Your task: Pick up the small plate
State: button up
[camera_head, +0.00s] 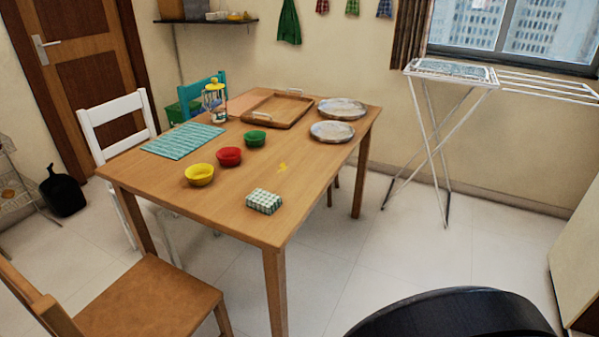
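Two round, grey metallic plates lie on the right side of the wooden table (235,192). The small plate (332,131) is the nearer one, close to the table's right edge. The larger plate (342,108) lies just behind it, towards the far right corner. Both lie flat and look empty. My gripper is not in view. A dark rounded shape at the bottom right looks like part of my own body.
A wooden tray (277,110) lies left of the plates. Yellow (199,175), red (229,156) and green (254,138) bowls and a checked cloth block (263,201) stand nearer. A white drying rack (440,130) stands to the right.

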aim_at(329, 132)
jog(key=i+l+u, duration=0.25)
jog(key=i+l, duration=0.25)
jog(key=i, duration=0.3)
jog(key=i+l+u, duration=0.2)
jog(key=i+l, duration=1.45)
jog(key=i, duration=0.25)
